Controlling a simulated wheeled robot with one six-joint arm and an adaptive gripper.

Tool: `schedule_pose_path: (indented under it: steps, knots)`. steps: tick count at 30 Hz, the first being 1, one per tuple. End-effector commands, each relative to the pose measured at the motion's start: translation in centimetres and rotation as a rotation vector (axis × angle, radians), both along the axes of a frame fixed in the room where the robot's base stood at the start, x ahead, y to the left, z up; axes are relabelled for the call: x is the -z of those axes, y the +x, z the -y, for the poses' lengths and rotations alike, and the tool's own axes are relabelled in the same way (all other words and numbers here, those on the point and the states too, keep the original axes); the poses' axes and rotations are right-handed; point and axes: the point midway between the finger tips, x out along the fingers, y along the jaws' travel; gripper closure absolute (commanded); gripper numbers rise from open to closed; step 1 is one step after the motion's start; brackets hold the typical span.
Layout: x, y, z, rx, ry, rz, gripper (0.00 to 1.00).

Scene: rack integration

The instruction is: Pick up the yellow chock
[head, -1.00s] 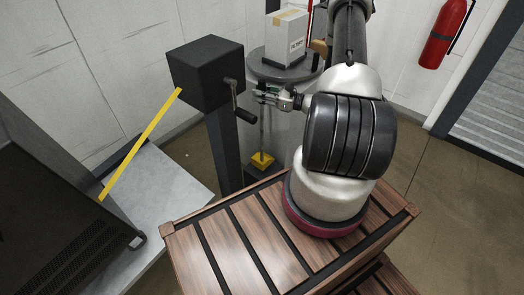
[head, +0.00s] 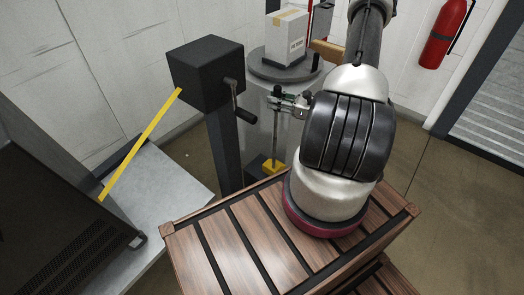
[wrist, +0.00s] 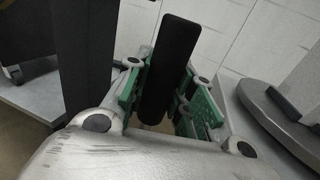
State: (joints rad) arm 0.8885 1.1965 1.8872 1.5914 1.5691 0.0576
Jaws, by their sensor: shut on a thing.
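The yellow chock (head: 273,167) is at the lower end of a thin upright rod (head: 275,130), in the head view, just right of the black column. My gripper (head: 284,101) is shut near the top of this rod, at a dark grip. In the wrist view a black bar-shaped grip (wrist: 172,70) stands between the green pads of my gripper (wrist: 172,95). The chock itself is not visible in the wrist view. Whether it touches the dark block (head: 256,168) beside it, I cannot tell.
A black crank box (head: 205,68) on a column stands close left of the rod. A round grey pedestal (head: 270,68) with a carton (head: 286,38) is behind. A slatted wooden crate (head: 240,250) is in front. A red extinguisher (head: 446,35) hangs at right.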

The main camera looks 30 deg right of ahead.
Motion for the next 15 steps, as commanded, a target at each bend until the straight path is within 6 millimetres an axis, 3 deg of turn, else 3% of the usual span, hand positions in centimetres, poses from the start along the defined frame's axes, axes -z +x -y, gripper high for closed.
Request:
schedule_pose_path:
  steps: [15]
  knots:
    - [-0.1, -4.6, 1.7, 0.002, 0.000, 0.002, 1.00]
